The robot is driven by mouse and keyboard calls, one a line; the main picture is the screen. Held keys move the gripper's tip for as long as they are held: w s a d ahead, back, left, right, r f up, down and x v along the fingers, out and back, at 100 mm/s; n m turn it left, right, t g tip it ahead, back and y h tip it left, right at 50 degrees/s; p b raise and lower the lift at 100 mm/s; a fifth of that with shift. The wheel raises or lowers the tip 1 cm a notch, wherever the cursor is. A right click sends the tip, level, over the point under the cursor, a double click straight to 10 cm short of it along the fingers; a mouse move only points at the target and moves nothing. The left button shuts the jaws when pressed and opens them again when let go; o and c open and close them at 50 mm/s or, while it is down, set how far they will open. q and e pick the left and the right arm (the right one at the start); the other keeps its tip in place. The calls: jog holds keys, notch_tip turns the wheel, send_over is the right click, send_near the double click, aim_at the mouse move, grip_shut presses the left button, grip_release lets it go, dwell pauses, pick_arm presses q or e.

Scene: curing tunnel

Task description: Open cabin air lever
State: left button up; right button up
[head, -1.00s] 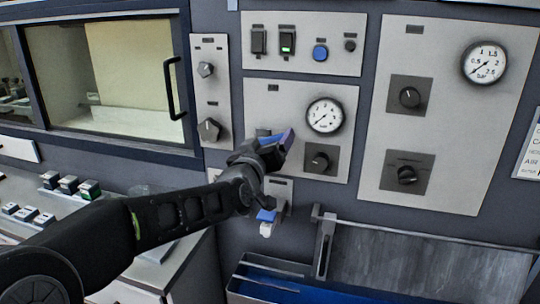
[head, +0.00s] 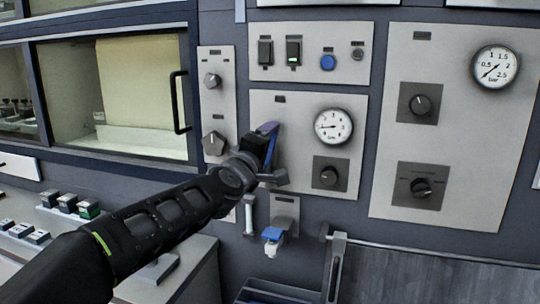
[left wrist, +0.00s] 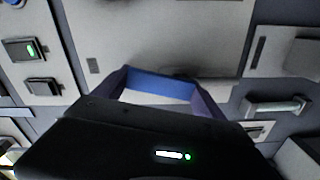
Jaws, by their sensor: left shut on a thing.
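The blue lever handle (head: 268,129) is on the left part of the middle gauge panel (head: 290,103). It stands close to upright in the head view. My left gripper (head: 270,152) is shut on it and hides the lever's pivot and lower part. In the left wrist view the blue handle (left wrist: 160,88) spans between the dark fingers. Beside the lever is a round gauge (head: 334,127), its needle pointing roughly left. My right gripper is not in view.
A black knob (head: 329,176) sits under the gauge. Below is a second blue-handled valve (head: 273,234) on a small plate. An oven window with a black handle (head: 179,102) is at left. Switches and a blue button (head: 328,62) are above.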

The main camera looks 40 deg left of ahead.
pick_arm(q)
jog(key=shift+s+a+n+b, duration=0.1)
jog(key=shift+a+n+b, duration=0.15)
jog(key=shift+n, duration=0.5)
jog(key=shift+a+n+b, duration=0.1)
jog(key=shift+n+b, duration=0.1)
jog(key=shift+n, duration=0.55)
jog(key=o, duration=2)
jog(key=v, duration=0.7)
jog(key=shift+s+d+p, duration=0.1)
jog(key=shift+s+p, duration=0.25)
jog(key=shift+s, duration=0.05)
